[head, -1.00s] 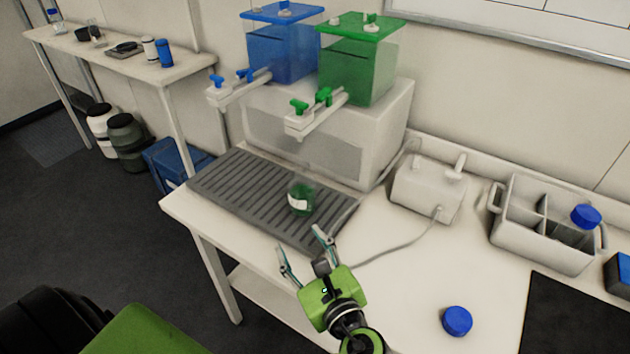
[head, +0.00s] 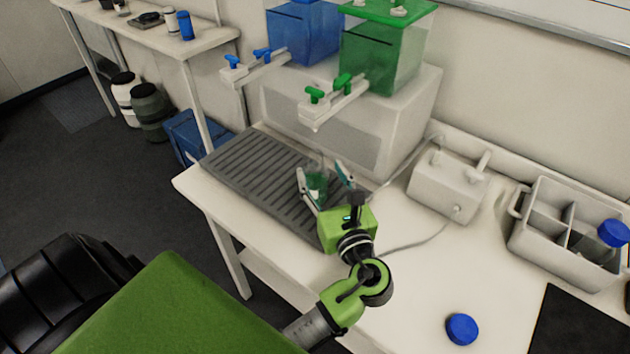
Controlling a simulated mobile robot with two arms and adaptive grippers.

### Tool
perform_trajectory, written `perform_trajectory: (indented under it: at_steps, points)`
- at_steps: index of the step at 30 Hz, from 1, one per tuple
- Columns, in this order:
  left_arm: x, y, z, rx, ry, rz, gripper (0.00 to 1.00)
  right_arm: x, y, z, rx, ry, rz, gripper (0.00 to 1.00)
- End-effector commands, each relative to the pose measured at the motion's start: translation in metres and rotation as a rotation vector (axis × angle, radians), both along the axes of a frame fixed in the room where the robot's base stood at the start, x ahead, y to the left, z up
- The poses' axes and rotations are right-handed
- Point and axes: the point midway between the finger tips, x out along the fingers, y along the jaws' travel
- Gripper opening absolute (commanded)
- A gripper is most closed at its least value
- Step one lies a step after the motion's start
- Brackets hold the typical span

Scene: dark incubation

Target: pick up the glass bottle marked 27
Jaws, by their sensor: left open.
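A small glass bottle (head: 317,183) with green liquid stands on the grey slatted drip tray (head: 262,170), below the green tank's tap. A pale label showed on it earlier; now its number cannot be read. My left gripper (head: 325,178) is open, with its fingers on either side of the bottle. I cannot tell whether the fingers touch it. The gripper partly hides the bottle. My right gripper does not show.
A blue tank (head: 303,35) and a green tank (head: 380,62) with taps stand on a white block behind the tray. A white device (head: 448,190) with a cable, a divided caddy (head: 562,240) and a loose blue cap (head: 462,329) are to the right.

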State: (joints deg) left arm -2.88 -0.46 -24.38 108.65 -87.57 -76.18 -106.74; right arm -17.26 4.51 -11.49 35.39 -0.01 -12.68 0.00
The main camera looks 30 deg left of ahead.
Motion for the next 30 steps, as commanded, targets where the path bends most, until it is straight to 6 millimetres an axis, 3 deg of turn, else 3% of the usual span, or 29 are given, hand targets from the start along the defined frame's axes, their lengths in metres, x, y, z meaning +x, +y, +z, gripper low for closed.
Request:
perform_trajectory:
  at_steps: [9,17,23,24,30]
  points:
    - [0.024,0.036,-0.003,0.001,0.0,0.001,0.51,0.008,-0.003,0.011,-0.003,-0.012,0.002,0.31]
    - [0.026,0.038,-0.004,-0.001,-0.001,0.0,0.51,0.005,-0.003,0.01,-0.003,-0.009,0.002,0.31]
    - [0.026,0.038,-0.004,0.0,0.0,0.0,0.04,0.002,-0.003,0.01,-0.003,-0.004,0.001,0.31]
    - [0.026,0.038,-0.004,-0.001,0.001,0.0,0.0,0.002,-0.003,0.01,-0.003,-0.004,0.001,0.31]
    - [0.026,0.038,-0.003,0.0,-0.001,0.0,0.0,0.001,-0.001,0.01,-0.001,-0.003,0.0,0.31]
